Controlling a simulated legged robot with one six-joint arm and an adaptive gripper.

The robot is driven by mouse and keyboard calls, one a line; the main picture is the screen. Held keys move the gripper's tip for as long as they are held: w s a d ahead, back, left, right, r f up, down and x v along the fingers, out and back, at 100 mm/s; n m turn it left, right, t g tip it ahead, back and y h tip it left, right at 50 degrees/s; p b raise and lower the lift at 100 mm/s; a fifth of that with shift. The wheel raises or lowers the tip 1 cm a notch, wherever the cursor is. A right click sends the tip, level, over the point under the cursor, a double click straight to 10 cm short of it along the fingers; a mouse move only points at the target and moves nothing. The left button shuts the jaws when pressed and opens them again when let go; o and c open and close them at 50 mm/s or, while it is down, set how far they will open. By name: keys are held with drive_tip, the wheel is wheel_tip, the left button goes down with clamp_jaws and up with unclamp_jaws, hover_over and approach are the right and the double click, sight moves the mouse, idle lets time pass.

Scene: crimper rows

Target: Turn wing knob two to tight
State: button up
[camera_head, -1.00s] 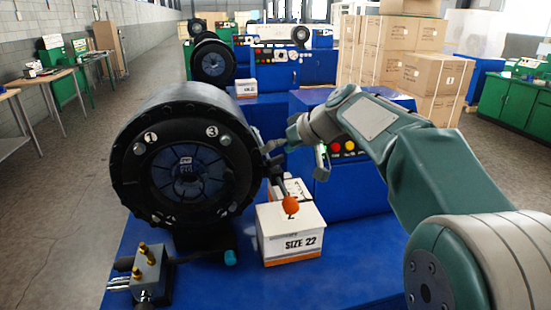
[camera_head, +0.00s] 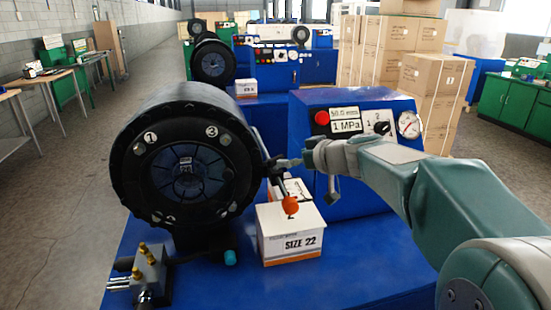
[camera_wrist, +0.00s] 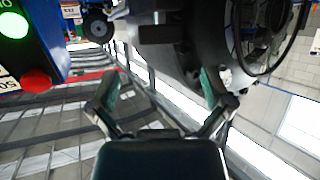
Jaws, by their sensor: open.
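A large black round crimper (camera_head: 180,165) stands on the blue bench, its face marked 1 and 3 at the top; the lower marks are too small to read surely. Small round knobs sit around the face. A dark fitting (camera_head: 272,167) projects from its right side, and a lever with an orange ball (camera_head: 290,205) hangs below. I cannot tell which part is wing knob two. My gripper (camera_head: 303,174) is open, just right of the fitting. In the wrist view my gripper (camera_wrist: 159,92) has its fingers spread with nothing between their tips; dark blocks (camera_wrist: 162,34) lie beyond.
A blue control cabinet (camera_head: 345,180) with red button, selector and gauge stands behind my arm. A SIZE 22 box (camera_head: 290,242) sits on the blue bench (camera_head: 345,265) below my gripper. A metal valve block (camera_head: 150,268) is at front left. Bare bench lies right of the box.

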sight(277, 158)
drive_tip(key=x, duration=0.6)
drive_tip(key=shift+w+a+f, duration=0.1)
drive_tip(key=shift+w+a, duration=0.1)
drive_tip(key=shift+a, duration=0.05)
drive_tip(key=c, duration=1.1)
